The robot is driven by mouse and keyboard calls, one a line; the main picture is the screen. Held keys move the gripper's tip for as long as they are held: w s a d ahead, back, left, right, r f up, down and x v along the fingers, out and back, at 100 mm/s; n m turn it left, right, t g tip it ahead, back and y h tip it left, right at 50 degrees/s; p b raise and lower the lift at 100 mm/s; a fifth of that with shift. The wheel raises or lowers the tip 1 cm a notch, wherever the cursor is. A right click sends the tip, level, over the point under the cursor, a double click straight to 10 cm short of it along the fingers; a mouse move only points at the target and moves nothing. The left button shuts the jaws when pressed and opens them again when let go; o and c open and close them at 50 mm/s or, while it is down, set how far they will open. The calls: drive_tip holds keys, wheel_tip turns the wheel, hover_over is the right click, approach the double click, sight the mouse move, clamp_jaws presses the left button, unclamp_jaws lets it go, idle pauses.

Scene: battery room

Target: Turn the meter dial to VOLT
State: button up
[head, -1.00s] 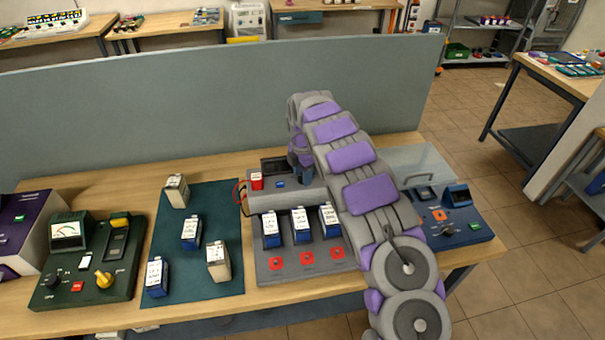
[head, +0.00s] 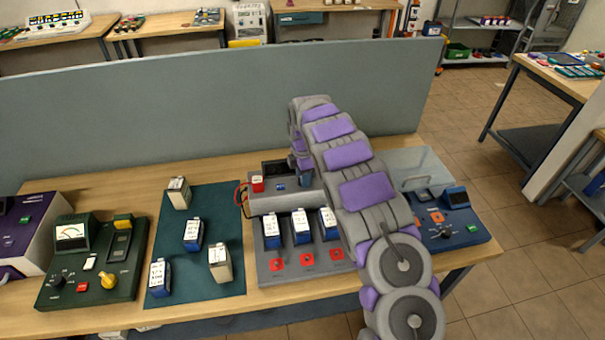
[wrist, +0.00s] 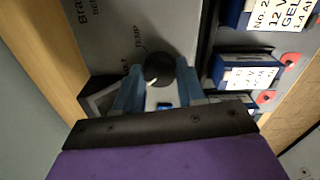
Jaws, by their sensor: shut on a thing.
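The meter dial (wrist: 160,68) is a round dark knob on a grey panel in the wrist view. The word TEMP is readable beside it, and other lettering near my left finger is partly covered. My gripper (wrist: 160,88) has its two blue fingers on either side of the dial, shut on it. I cannot tell surely which mark the dial points at. In the head view my gripper (head: 305,177) reaches down at the back of the grey bench unit (head: 263,205), and the dial is hidden there.
Blue batteries (head: 301,226) stand in the unit's front slots, by red pads. Several loose batteries stand on a green mat (head: 207,280). A green tester (head: 90,290) with a yellow knob is at left, a blue device (head: 455,232) at right. A grey partition (head: 180,125) stands behind.

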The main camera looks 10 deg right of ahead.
drive_tip(key=m, duration=0.1)
drive_tip(key=m+p, duration=0.1)
drive_tip(key=m, duration=0.1)
drive_tip(key=m+p, duration=0.1)
drive_tip(key=shift+w+r+m, duration=0.15)
drive_tip(key=shift+r+m, duration=0.1)
drive_tip(key=shift+m, duration=0.05)
drive_tip(key=shift+f+m+p, duration=0.1)
drive_tip(key=shift+m+p, duration=0.75)
drive_tip(key=shift+m, duration=1.05)
drive_tip(key=o, duration=0.8)
drive_tip(key=shift+d+f, duration=0.1)
drive_tip(key=shift+r+p, duration=0.75)
drive_tip(key=shift+r, duration=7.9)
